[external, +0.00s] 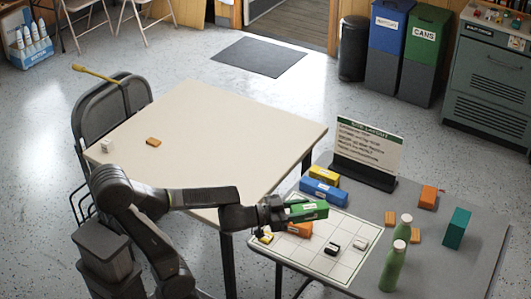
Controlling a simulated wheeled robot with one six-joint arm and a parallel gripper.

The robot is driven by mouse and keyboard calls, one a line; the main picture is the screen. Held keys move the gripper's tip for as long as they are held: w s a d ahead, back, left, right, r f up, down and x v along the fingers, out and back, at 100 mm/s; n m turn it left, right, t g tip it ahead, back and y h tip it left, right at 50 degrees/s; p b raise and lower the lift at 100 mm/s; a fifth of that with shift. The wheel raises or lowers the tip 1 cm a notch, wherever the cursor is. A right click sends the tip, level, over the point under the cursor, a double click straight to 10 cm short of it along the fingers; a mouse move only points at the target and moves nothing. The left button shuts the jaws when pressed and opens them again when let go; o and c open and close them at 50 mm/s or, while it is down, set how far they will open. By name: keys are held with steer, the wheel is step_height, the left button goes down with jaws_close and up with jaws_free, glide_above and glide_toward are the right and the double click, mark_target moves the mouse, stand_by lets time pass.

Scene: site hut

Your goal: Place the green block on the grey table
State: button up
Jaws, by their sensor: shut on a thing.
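My gripper (284,211) is shut on a green block (309,211) with a small pale label. It holds the block level above the left part of the grey table (462,220), over a white gridded sheet (322,268). The block appears raised above an orange block (299,230) on the sheet; the exact gap is hard to tell. The near end of the green block is hidden by the gripper.
Yellow and blue blocks (324,192) lie behind the sheet, near a standing sign (366,150). Two green bottles (392,268), orange pieces and a teal block (456,228) stand to the right. The cream table (215,130) is mostly clear.

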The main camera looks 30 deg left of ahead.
step_height(320, 180, down, 16)
steer(key=b, duration=0.9)
steer(key=shift+f, duration=0.15)
steer(key=shift+f, duration=0.1)
steer(key=shift+f, duration=0.15)
steer(key=o, duration=1.1)
steer(key=shift+o, duration=0.2)
steer(key=p+v, duration=0.1)
steer(key=v, duration=0.2)
steer(key=p+v, duration=0.1)
steer(key=v, duration=0.2)
steer(key=shift+s+a+r, duration=0.15)
steer(key=shift+a+r, duration=0.1)
steer(key=shift+s+a+f, duration=0.15)
steer(key=shift+s+a, duration=0.2)
steer(key=shift+s, duration=0.05)
steer(key=shift+c, duration=0.2)
